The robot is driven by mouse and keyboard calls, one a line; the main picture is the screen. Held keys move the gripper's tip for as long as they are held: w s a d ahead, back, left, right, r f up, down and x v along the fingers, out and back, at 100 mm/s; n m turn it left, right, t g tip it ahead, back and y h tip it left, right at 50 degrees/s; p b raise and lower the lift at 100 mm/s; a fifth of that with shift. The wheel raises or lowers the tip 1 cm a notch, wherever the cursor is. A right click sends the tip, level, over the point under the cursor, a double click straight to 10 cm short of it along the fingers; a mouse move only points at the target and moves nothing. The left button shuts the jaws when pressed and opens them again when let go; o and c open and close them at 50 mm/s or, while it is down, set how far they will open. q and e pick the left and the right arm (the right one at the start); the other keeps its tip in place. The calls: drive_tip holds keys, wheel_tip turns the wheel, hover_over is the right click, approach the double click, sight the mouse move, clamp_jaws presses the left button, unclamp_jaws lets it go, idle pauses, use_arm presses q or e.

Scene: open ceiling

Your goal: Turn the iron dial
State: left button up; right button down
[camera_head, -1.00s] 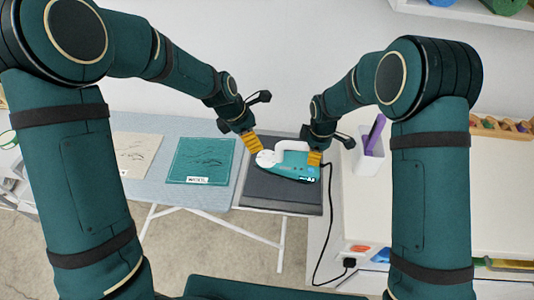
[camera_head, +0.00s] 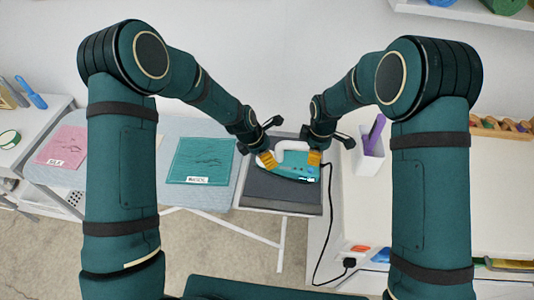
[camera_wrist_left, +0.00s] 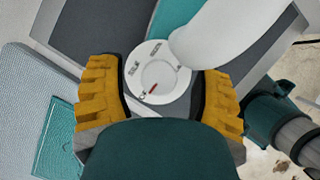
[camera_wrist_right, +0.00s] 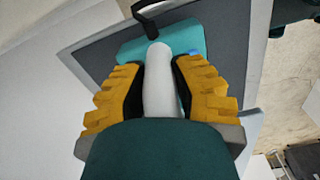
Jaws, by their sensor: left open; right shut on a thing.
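The teal and white iron (camera_head: 290,172) rests on the dark pad at the right end of the ironing board. Its round white dial (camera_wrist_left: 158,72), with label text and a small red mark, lies between the open yellow fingers of my left gripper (camera_wrist_left: 160,88). The fingers stand on either side of the dial; I cannot tell whether they touch it. My right gripper (camera_wrist_right: 160,90) is shut on the white handle (camera_wrist_right: 159,85) of the iron. In the head view the left gripper (camera_head: 267,159) is at the iron's left end and the right gripper (camera_head: 314,158) at its right.
The dark pad (camera_head: 265,196) has free room in front of the iron. A teal cloth (camera_head: 200,160) and a pink cloth (camera_head: 62,146) lie to the left. A black cord (camera_head: 328,220) runs down from the iron. A white holder with a purple item (camera_head: 376,131) stands at right.

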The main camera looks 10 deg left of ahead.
use_arm(q)
drive_tip(key=shift+f, duration=0.15)
clamp_jaws()
drive_tip(key=shift+m, duration=0.3)
drive_tip(key=m+g, duration=0.1)
drive_tip(key=m, duration=0.1)
drive_tip(key=m+g, duration=0.1)
drive_tip(key=m, duration=0.2)
drive_tip(key=shift+h, duration=0.3)
drive_tip(key=m+g, duration=0.1)
drive_tip(key=m, duration=0.4)
drive_tip(key=shift+g, duration=0.4)
